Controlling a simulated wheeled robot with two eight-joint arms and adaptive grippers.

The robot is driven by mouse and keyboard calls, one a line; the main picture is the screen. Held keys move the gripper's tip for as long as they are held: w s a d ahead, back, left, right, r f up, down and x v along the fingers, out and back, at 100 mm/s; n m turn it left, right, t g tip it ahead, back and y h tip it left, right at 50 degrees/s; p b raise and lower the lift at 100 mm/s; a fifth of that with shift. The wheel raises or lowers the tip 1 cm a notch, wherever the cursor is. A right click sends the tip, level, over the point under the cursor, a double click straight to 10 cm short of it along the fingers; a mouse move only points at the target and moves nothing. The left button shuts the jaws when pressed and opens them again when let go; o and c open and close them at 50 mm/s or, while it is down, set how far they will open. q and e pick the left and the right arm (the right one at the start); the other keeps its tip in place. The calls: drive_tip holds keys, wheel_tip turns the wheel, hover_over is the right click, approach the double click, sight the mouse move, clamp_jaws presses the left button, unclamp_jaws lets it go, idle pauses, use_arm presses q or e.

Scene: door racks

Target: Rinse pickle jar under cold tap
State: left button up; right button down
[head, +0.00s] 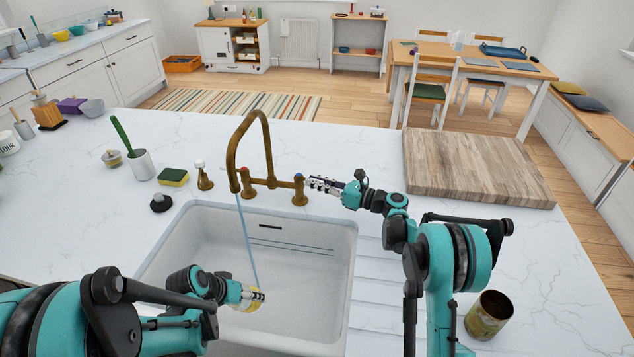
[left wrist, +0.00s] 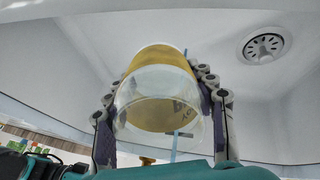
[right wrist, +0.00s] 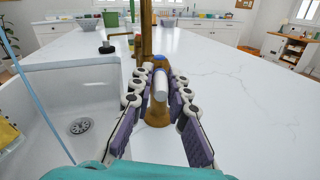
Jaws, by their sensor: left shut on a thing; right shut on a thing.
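The jar (head: 246,306), clear glass with a yellow band, is in my left gripper (head: 256,294), low in the white sink (head: 338,262). In the left wrist view the jar (left wrist: 155,85) sits tilted between both fingers. A thin blue stream of water (head: 247,235) falls from the brass tap's spout (head: 236,165) to the jar; whether it enters the mouth is unclear. My right gripper (head: 316,183) is shut on the right-hand tap handle, whose brass body (head: 299,194) carries a blue cap. In the right wrist view the pale lever (right wrist: 160,86) lies between the fingers.
An open brown-green tin (head: 488,315) stands at the right of the counter. A wooden board (head: 475,168) lies behind my right arm. A sponge (head: 173,177), a black stopper (head: 161,203) and a brush pot (head: 141,164) stand left of the tap.

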drive_tip(key=c, duration=1.5)
unclamp_jaws()
drive_tip(key=shift+o, duration=0.2)
drive_tip(key=v, duration=1.2)
